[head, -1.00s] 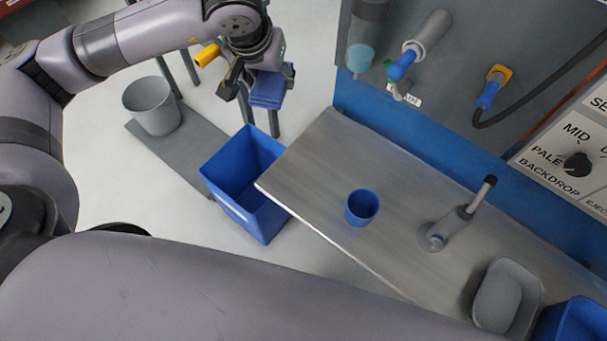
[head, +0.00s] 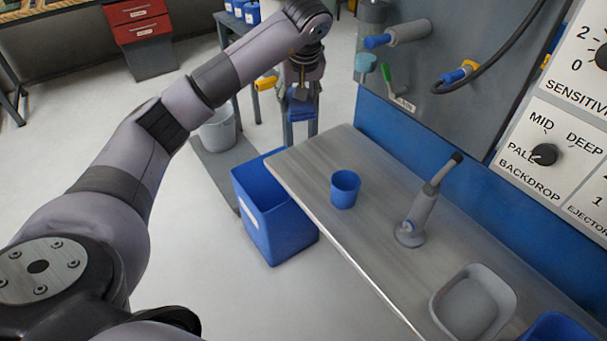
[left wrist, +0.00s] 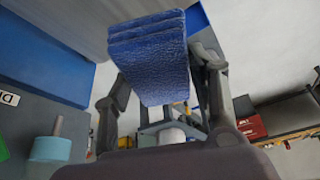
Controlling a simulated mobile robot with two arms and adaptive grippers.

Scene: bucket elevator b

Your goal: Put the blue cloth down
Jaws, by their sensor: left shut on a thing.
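The folded blue cloth (head: 301,112) is held by my left gripper (head: 302,94), high in the middle of the head view, over the floor near the far left corner of the metal worktop. In the left wrist view the cloth (left wrist: 150,62) fills the space between the two dark fingers of the gripper (left wrist: 160,85), with its layers stacked. Part of the cloth is hidden by the gripper in the head view. My right gripper is not in view.
A metal worktop (head: 310,180) carries a blue cup (head: 345,190), a grey tap-like fixture (head: 418,215) and a grey tray (head: 440,298). A blue bin (head: 280,238) stands on the floor by its left edge. A grey bucket (head: 218,134) stands behind. A grey-blue panel with controls is at right.

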